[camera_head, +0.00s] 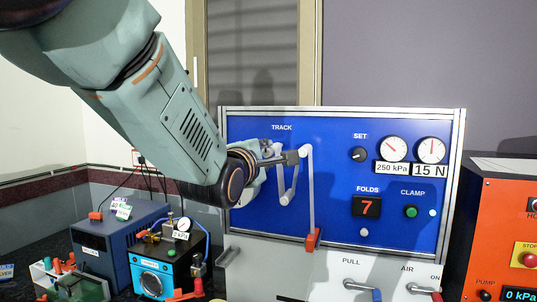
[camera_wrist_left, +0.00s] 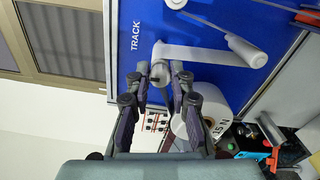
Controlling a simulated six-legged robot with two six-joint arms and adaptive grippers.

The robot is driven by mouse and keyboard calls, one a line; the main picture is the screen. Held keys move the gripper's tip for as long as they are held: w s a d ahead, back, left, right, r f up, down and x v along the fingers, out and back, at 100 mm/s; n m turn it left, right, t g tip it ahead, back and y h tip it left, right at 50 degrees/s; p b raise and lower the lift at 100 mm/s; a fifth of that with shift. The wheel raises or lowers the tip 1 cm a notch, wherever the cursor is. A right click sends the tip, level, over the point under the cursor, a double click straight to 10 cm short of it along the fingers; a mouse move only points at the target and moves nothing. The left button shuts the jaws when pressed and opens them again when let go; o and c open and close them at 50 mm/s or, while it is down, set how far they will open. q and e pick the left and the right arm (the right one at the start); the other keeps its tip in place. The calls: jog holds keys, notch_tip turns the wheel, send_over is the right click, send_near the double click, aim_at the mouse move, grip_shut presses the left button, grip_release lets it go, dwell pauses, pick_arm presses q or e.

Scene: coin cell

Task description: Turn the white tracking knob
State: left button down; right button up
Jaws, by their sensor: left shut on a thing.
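The white tracking knob (camera_wrist_left: 160,74) stands out from the blue panel (camera_wrist_left: 210,25) below the TRACK label in the left wrist view. My left gripper (camera_wrist_left: 161,80) is shut on it, one finger on each side. In the head view my left gripper (camera_head: 270,163) is at the panel's left part, under the TRACK label (camera_head: 282,127), and my own wrist and fingers hide most of the knob. My right gripper is not in view.
A white strip (camera_head: 309,190) runs down right of my gripper to a red block (camera_head: 313,239). Dials, a SET knob (camera_head: 358,154) and a green CLAMP button (camera_head: 410,211) are farther right. A blue box (camera_head: 115,240) and other devices stand lower left. An orange cabinet (camera_head: 500,230) is at right.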

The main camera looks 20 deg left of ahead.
pick_arm(q)
jog(key=c, duration=1.2)
grip_release()
jog(key=shift+s+a, duration=0.1)
jog(key=shift+o, duration=0.2)
